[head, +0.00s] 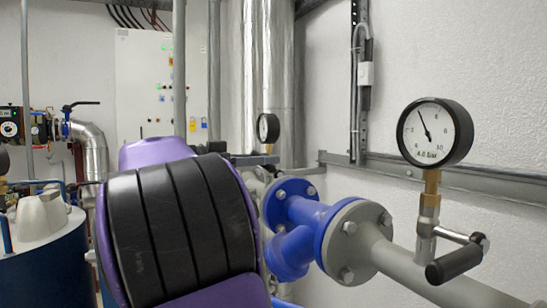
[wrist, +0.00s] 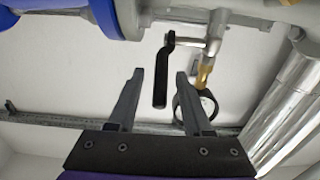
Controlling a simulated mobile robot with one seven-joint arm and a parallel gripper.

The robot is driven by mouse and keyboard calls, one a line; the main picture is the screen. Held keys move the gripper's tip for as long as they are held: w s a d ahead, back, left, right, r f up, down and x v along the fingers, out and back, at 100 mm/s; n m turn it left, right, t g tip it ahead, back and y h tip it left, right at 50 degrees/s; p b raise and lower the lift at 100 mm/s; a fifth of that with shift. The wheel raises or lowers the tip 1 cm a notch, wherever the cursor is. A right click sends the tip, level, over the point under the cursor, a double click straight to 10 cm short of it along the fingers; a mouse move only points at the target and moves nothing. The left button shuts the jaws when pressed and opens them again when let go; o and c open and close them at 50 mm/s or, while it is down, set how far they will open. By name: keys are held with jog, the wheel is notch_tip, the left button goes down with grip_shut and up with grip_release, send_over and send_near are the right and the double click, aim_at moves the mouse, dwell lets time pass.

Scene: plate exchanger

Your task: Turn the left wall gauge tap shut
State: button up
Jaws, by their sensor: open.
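The left wall gauge (head: 268,128) stands beyond my arm in the head view, with its tap hidden there. The wrist view is roughly upside down and shows this gauge (wrist: 188,108), its brass stem (wrist: 204,74) and the tap's black lever handle (wrist: 161,82). The handle hangs off a metal tap body (wrist: 213,30) beside the stem. My gripper (wrist: 159,72) is open, its two fingers on either side of the handle in the picture. I see no contact, and how far the handle lies from the fingertips in depth is unclear.
A nearer gauge (head: 435,132) with its own black-handled tap (head: 455,263) stands on the grey pipe at right. A blue flanged valve (head: 305,225) is beside my arm. A shiny pipe (wrist: 295,95) runs right of the gauge in the wrist view.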

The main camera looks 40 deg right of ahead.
jog(key=shift+x, duration=1.5)
jog(key=shift+c, duration=0.3)
grip_shut()
